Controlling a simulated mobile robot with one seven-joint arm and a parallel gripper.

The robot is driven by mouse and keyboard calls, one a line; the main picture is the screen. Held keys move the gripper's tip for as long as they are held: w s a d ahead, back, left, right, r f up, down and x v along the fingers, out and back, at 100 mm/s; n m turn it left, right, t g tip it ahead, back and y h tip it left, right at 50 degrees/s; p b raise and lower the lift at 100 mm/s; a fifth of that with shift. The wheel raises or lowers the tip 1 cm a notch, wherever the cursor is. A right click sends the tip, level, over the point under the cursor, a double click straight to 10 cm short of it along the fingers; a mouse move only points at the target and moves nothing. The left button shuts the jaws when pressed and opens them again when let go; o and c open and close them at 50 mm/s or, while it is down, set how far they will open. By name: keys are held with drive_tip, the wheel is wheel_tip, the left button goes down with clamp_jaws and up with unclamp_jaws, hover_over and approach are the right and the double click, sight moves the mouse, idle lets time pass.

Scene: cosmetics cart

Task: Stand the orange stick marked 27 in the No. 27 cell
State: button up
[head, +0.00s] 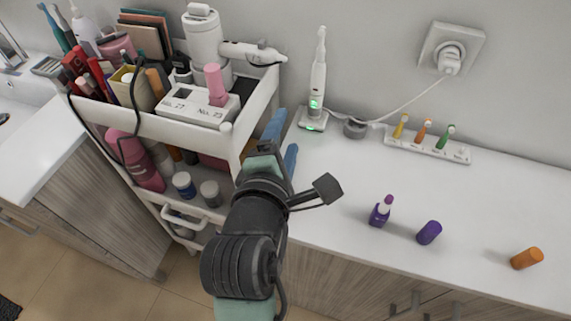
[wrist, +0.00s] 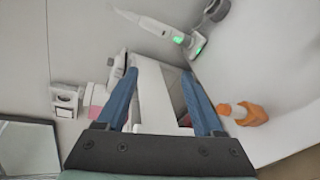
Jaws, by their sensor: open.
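My gripper (head: 286,130) is open, its two blue fingers at the cart's right side by the counter edge. In the wrist view nothing is held between the fingers (wrist: 158,76); a white panel shows behind them. An orange stick (wrist: 252,114) with a bare tip is just right of the right finger, outside the jaws; I cannot read its number. I do not see it in the head view, where my arm may hide it. The white holder (head: 190,109) marked No. 27 and No. 23 is on the cart's top tray. A pink stick (head: 216,88) stands in its No. 23 cell.
The cart (head: 210,134) is crowded with bottles and boxes. On the counter are a purple stick (head: 381,212), a purple cap (head: 429,232), an orange cap (head: 527,258), a toothbrush on its charger (head: 317,85) and a rack of small brushes (head: 425,146).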

drive_tip(key=s+a+f+n+g+p, duration=0.25)
drive_tip(key=s+n+g+p, duration=0.45)
drive_tip(key=s+n+p, duration=0.65)
drive_tip(key=w+d+f+p, duration=0.1)
drive_tip(key=w+f, duration=0.2)
drive_tip(key=w+f+m, duration=0.1)
drive_tip(key=w+f, duration=0.2)
drive_tip(key=w, duration=0.1)
drive_tip(key=w+d+f+m+p, duration=0.1)
drive_tip(key=w+f, duration=0.2)
drive_tip(key=shift+w+d+f+h+p, duration=0.1)
drive_tip(key=shift+w+d+h+p, duration=0.1)
drive_tip(key=shift+d+h+p, duration=0.15)
clamp_jaws()
